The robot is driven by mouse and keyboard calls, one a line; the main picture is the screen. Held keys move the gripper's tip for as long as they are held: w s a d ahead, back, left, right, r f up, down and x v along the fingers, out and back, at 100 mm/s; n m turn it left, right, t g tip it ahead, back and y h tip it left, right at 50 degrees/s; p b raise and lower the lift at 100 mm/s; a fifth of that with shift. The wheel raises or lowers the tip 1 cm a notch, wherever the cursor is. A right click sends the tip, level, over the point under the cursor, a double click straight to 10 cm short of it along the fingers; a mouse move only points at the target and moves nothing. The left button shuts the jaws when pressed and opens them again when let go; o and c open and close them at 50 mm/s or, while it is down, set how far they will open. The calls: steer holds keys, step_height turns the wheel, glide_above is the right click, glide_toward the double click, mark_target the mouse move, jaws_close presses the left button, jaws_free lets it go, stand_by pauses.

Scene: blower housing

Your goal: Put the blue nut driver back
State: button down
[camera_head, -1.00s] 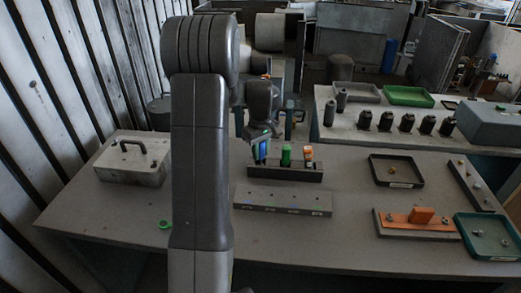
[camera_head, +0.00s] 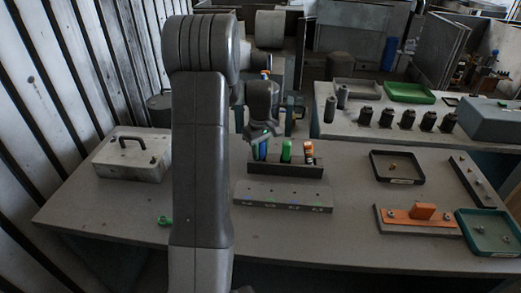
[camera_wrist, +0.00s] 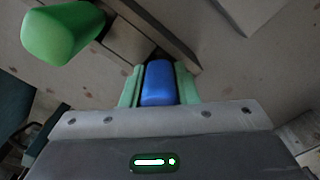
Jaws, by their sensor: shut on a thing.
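The blue nut driver (camera_head: 263,151) is at the left end of the dark tool rack (camera_head: 286,168). My gripper (camera_head: 262,138) is above that end of the rack, with its green fingers closed around the blue handle (camera_wrist: 158,84) in the wrist view. The handle looks near upright. Its lower end is hidden, so I cannot tell how deep it sits in the rack. A green-handled driver (camera_head: 287,151) and an orange-handled one (camera_head: 309,153) stand in the rack to the right. The green handle (camera_wrist: 62,30) also shows large in the wrist view.
A grey block with a row of holes (camera_head: 283,196) lies in front of the rack. A grey box with a handle (camera_head: 131,158) is at left, and a small green item (camera_head: 165,221) lies near the front edge. Trays and an orange fixture (camera_head: 420,215) are at right.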

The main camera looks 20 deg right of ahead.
stand_by(0.4)
steer(key=c, duration=0.6)
jaws_free()
steer(key=shift+r+p, duration=2.9)
steer(key=shift+r, duration=1.15)
steer(key=shift+f, duration=0.15)
step_height(320, 180, down, 8)
steer(key=b, duration=0.6)
